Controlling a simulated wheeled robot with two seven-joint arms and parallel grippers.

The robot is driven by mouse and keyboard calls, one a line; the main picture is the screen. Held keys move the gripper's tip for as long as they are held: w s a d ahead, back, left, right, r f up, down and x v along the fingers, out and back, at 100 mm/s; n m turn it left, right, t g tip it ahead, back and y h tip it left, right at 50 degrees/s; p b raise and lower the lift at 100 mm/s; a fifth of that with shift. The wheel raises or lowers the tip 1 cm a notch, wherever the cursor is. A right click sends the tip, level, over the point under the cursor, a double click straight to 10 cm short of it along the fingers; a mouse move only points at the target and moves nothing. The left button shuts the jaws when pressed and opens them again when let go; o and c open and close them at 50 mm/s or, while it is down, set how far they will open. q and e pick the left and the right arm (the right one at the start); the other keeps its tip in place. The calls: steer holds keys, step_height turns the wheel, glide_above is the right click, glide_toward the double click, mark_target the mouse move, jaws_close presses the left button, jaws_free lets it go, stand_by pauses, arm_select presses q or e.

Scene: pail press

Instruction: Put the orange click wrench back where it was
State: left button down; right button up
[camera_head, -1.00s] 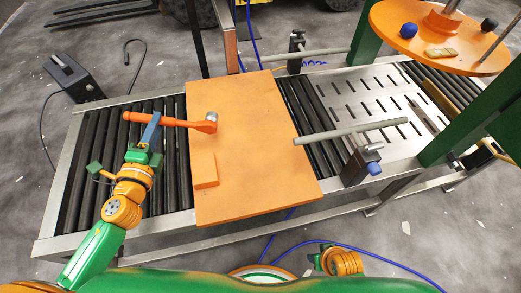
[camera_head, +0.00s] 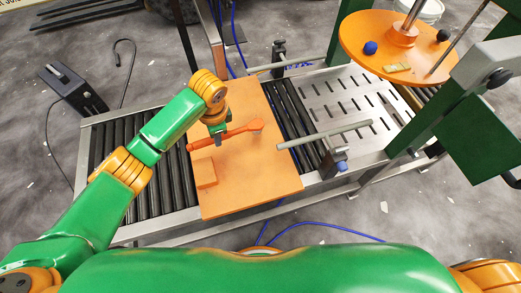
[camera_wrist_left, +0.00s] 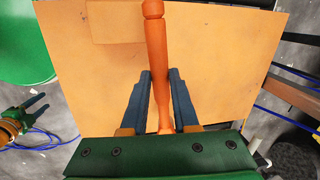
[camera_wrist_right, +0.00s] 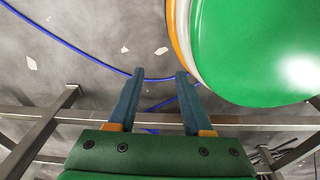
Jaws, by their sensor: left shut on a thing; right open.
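The orange click wrench (camera_head: 236,133) is over the orange board (camera_head: 250,185), its head end pointing right and its handle end left. It also shows in the left wrist view (camera_wrist_left: 155,50), running between the jaws. My left gripper (camera_head: 218,138) comes down from above and is shut on the wrench near its middle. I cannot tell whether the wrench touches the board. My right gripper (camera_wrist_right: 154,75) is open and empty in the right wrist view, above the floor beside the conveyor frame; it is not visible in the head view.
An orange block (camera_head: 205,172) sits on the board's left part. The board lies on the roller conveyor (camera_head: 150,200). Grey guide bars (camera_head: 325,134) and a slotted metal plate (camera_head: 350,100) are to the right. A round orange press plate (camera_head: 395,50) hangs above it. Blue cables (camera_head: 340,228) cross the floor.

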arm_select(q)
steer(key=s+r+m+g+h+p, duration=0.1)
steer(key=s+r+g, duration=0.1)
steer(key=s+r, duration=0.3)
step_height(320, 180, down, 10)
steer(key=b, duration=0.3)
steer(key=shift+a+f+b, duration=0.1)
steer(key=shift+f+b, duration=0.15)
steer(key=shift+b, duration=0.05)
steer(key=shift+r, duration=0.1)
steer(key=c, duration=0.7)
jaws_free()
arm_select(e)
steer(key=shift+s+d+f, duration=0.2)
steer(key=shift+d+f, duration=0.25)
steer(key=shift+d, duration=0.2)
steer(key=shift+s+d+f, duration=0.2)
steer(key=shift+d+f, duration=0.2)
steer(key=shift+d, duration=0.2)
arm_select(q)
step_height(320, 180, up, 12)
steer(key=p, duration=0.4)
arm_select(e)
steer(key=s+a+r, duration=0.1)
steer(key=r, duration=0.1)
steer(key=s+a+r, duration=0.1)
steer(key=shift+s+a+r, duration=0.3)
